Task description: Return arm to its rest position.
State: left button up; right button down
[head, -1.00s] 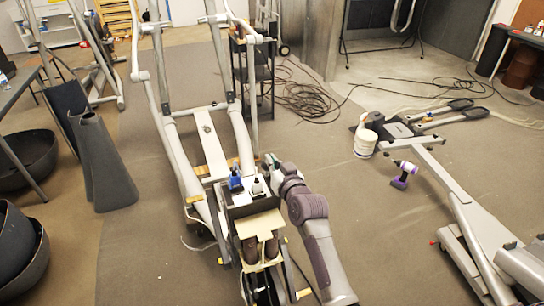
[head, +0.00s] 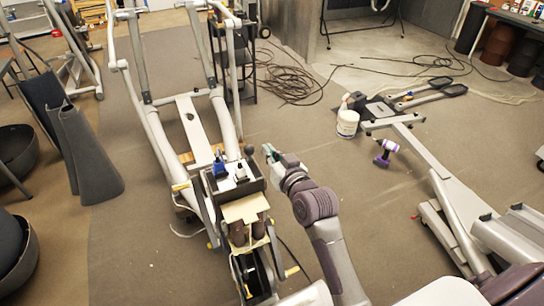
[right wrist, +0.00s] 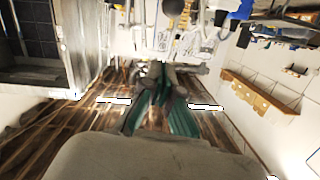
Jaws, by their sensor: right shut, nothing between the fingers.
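My right arm reaches up from the bottom of the head view. Its gripper (head: 268,152) is beside the box at the rear of the elliptical machine (head: 199,125), in the picture just right of the box. The gripper's greenish fingers are shut and empty; they also show in the right wrist view (right wrist: 160,105). A blue bottle (head: 220,168) and a white bottle with a dark top (head: 240,172) stand in the dark box (head: 258,184). My left gripper is not in view.
A white bucket (head: 347,123) and a purple drill (head: 384,153) are on the floor to the right, near another grey frame (head: 427,163). Black cables (head: 290,82) lie at the back. Dark fabric pieces (head: 88,155) stand at left. Carpet between my arm and the bucket is clear.

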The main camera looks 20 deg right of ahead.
jog(key=shift+s+d+r, duration=0.1)
jog(key=shift+s+r, duration=0.1)
jog(key=shift+s, duration=0.6)
